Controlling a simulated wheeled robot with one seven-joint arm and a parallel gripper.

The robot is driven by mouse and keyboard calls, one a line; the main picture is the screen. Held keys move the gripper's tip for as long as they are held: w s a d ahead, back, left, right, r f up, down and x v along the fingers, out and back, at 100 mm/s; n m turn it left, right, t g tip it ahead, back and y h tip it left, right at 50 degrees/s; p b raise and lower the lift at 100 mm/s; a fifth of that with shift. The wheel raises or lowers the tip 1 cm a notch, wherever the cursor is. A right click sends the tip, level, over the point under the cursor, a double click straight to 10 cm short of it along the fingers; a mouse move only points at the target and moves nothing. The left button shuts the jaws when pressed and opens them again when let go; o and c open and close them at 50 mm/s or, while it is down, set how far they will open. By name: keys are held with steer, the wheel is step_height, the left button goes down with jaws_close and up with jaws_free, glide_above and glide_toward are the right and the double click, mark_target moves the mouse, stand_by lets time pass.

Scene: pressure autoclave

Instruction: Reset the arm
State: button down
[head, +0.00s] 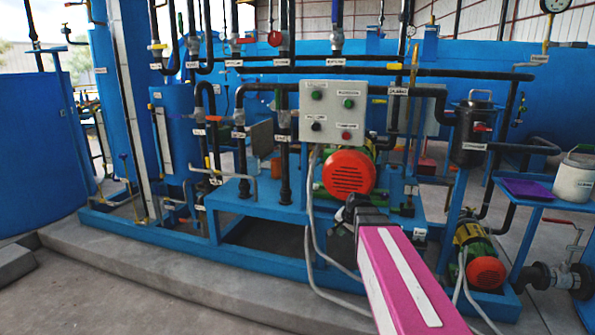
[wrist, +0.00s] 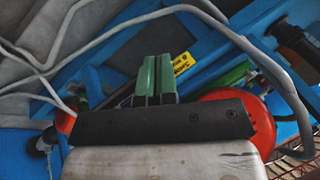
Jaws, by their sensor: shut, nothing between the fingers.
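My gripper (head: 352,208) is at the end of my pink arm, low in the middle of the head view. It is in front of the blue skid and just below the red motor cover (head: 349,173); its fingertips are hard to make out there. In the wrist view my gripper (wrist: 157,78) shows two green fingers close together beyond a black bar. It is shut and holds nothing. The same red cover (wrist: 240,118) shows beyond the bar in the wrist view.
A grey control box (head: 333,128) with several buttons stands above the red cover. Grey cables (head: 312,235) hang from it near my gripper. Black pipes and blue tanks fill the back. A purple tray (head: 527,189) and white pot (head: 575,177) stand at right. The floor at lower left is clear.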

steer(key=s+f+n+g+h, duration=0.1)
steer(key=s+f+n+g, duration=0.1)
steer(key=s+f, duration=0.5)
steer(key=s+d+f+n+g+h, duration=0.1)
steer(key=s+f+n+g, duration=0.2)
steer(key=s, duration=0.8)
step_height(320, 180, down, 4)
steer(key=shift+d+r+n, duration=0.1)
steer(key=shift+d+n, duration=0.2)
steer(key=shift+n, duration=0.8)
